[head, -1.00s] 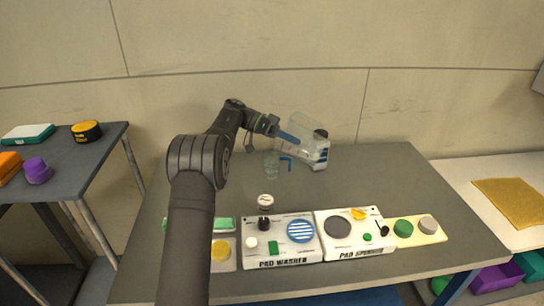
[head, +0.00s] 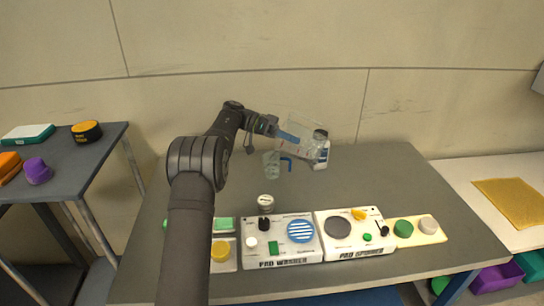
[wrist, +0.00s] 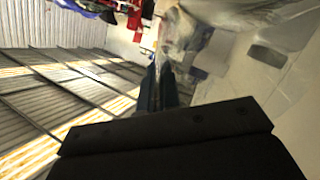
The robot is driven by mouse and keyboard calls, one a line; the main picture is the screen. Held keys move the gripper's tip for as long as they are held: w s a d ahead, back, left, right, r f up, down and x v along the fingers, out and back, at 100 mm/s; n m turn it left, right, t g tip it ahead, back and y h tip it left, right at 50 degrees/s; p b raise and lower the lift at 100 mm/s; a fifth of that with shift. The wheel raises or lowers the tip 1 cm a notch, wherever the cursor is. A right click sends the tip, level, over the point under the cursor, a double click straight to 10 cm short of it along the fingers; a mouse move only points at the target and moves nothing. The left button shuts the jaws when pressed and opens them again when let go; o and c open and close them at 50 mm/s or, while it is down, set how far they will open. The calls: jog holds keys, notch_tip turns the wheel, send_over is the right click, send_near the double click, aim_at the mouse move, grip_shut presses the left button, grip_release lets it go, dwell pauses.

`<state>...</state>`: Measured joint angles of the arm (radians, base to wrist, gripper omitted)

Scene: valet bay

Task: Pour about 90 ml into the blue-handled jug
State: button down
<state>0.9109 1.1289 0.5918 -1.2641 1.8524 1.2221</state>
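My gripper (head: 274,128) is shut on the blue grip of a clear bottle (head: 306,127) with a dark cap. It holds the bottle tilted in the air above the back of the table. In the wrist view the dark fingers reach to the bottle, whose clear, blurred body (wrist: 232,42) fills the upper right. The small clear blue-handled jug (head: 271,165) stands on the table below and left of the bottle, with its handle to the right. I cannot tell the liquid level in the jug or whether liquid is flowing.
A pad washer (head: 277,259) and a pad spinner (head: 347,248) stand along the table's front, with a small pale-topped pot (head: 268,201) behind the washer. Round pads lie on a tray (head: 430,238) at the right. The table right of the jug is clear.

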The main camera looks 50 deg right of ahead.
aim_at(302, 145)
jog(key=shift+w+r, duration=0.1)
jog(key=s, duration=0.1)
jog(key=s+f+t, duration=0.1)
jog(key=s+t, duration=0.1)
jog(key=shift+d+f+y, duration=0.15)
jog(key=shift+d+y, duration=0.15)
jog(key=shift+y, duration=0.1)
jog(key=shift+w+f, duration=0.1)
jog(key=shift+f, duration=0.15)
jog(key=shift+s+d+f+t, duration=0.15)
jog(key=shift+s+f+t, duration=0.25)
jog(key=shift+t, duration=0.3)
jog(key=shift+s+f+t+y, duration=0.2)
jog(key=shift+f+t+y, duration=0.2)
jog(key=shift+t, duration=0.2)
jog(key=shift+f, duration=0.1)
dwell(0.6)
